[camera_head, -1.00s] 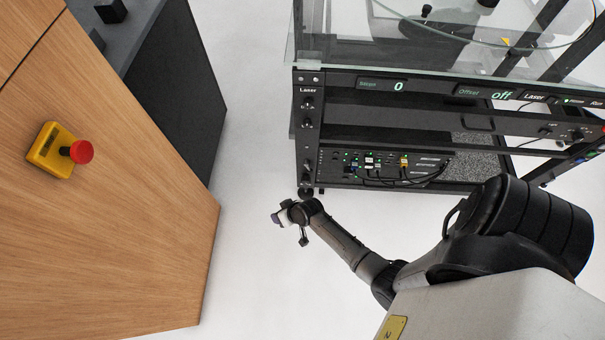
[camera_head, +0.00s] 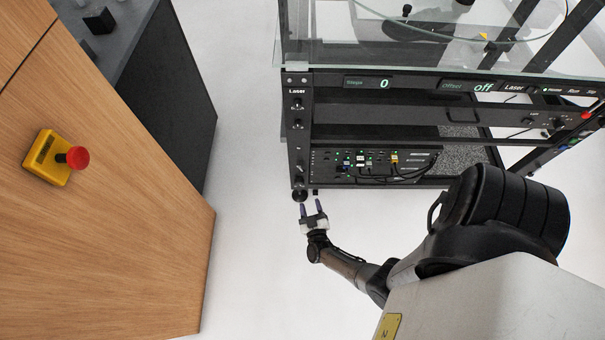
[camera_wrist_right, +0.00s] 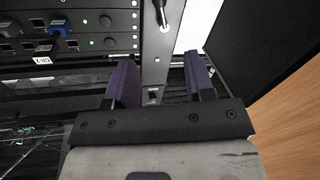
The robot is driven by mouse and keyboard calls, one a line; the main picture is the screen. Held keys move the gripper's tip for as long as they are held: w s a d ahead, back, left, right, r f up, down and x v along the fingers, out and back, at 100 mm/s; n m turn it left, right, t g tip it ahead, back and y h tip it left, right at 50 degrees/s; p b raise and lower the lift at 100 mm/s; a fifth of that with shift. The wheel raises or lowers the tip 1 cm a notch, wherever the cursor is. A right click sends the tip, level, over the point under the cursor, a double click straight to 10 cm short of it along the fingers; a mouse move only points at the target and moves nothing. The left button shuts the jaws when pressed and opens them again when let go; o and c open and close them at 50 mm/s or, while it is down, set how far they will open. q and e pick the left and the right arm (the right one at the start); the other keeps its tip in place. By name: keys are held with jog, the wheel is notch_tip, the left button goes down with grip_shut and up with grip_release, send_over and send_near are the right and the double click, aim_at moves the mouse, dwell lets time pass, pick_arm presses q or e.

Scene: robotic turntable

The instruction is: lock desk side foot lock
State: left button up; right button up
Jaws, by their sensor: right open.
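The black frame of the turntable desk (camera_head: 298,140) stands in the upper middle of the head view. A small black foot (camera_head: 299,196) shows at the bottom of its front left post; its lock lever cannot be made out. My right gripper (camera_head: 311,205) is just in front of this corner, fingers apart and pointing toward the frame, with nothing seen between them. In the right wrist view, the two purple fingers of the right gripper (camera_wrist_right: 160,62) are spread either side of the grey post (camera_wrist_right: 156,50). I cannot tell whether they touch the foot. My left gripper is out of view.
A wooden desk (camera_head: 110,230) with a yellow box and red button (camera_head: 60,158) stands at left. Cabled electronics (camera_head: 370,164) sit low inside the frame, under a glass enclosure (camera_head: 420,50). Pale floor (camera_head: 250,250) is clear between desk and frame.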

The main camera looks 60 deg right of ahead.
aim_at(302, 172)
jog(key=b+x, duration=0.4)
jog(key=x, duration=0.7)
jog(key=shift+w+d+f, duration=0.15)
jog(key=shift+w+f, duration=0.05)
jog(key=shift+w, duration=0.05)
jog(key=shift+b+x, duration=0.4)
jog(key=shift+x, duration=0.7)
jog(key=shift+r, duration=0.15)
jog(key=shift+c, duration=0.2)
